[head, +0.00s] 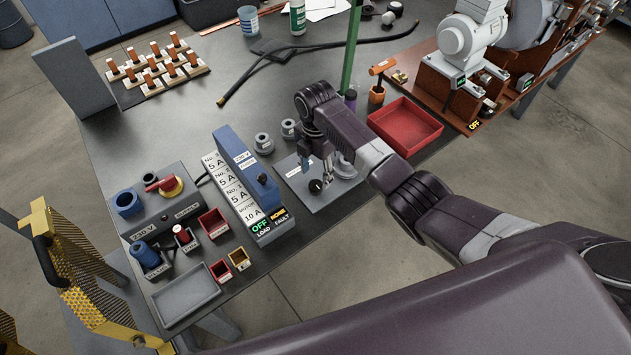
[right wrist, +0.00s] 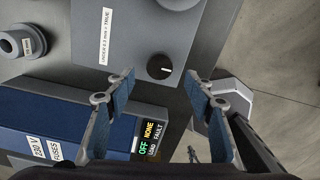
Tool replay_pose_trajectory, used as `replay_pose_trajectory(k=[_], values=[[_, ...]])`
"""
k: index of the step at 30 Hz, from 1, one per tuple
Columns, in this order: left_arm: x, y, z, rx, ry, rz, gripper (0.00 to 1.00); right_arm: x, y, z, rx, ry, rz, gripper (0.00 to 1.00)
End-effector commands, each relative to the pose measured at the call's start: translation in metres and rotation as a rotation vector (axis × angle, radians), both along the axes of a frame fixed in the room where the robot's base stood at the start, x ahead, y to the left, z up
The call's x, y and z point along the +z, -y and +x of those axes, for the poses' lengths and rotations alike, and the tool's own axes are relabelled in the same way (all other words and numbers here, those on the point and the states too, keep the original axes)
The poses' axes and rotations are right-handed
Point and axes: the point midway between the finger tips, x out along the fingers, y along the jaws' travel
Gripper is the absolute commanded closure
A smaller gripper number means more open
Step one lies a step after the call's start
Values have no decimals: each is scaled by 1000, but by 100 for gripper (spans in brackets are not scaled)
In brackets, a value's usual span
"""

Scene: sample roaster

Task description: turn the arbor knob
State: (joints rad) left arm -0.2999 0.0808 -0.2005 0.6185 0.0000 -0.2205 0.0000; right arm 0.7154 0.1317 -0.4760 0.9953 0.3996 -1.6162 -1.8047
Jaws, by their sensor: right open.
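The arbor knob (head: 316,186) is a small round black knob near the front corner of a grey plate (head: 338,192). In the right wrist view the knob (right wrist: 159,67) shows a white pointer mark and lies between the lines of the two fingers. My right gripper (head: 320,158) is above the plate, just behind the knob in the head view. In the right wrist view the gripper (right wrist: 160,80) is open, with one blue-padded finger on each side and nothing between them. I see no contact with the knob. My left gripper is not in view.
A blue and white fuse box (head: 241,184) stands close left of the plate. A red tray (head: 405,126) lies to the right and two grey collars (head: 264,143) stand behind. A green post (head: 351,48) rises behind my arm. The bench edge is just in front of the plate.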

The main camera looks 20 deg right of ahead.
Motion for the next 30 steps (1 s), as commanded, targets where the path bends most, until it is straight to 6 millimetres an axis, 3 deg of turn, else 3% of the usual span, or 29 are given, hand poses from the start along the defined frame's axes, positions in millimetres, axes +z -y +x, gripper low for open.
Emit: replay_pose_trajectory(k=[3,9,20,30], values=[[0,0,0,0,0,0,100,-21,0,-1,-3,-4,0,51],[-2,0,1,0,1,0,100,-43,0,0,-2,0,0,51],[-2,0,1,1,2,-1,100,-49,0,0,-2,2,0,51],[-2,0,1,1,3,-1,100,-48,0,0,-2,2,0,88]])
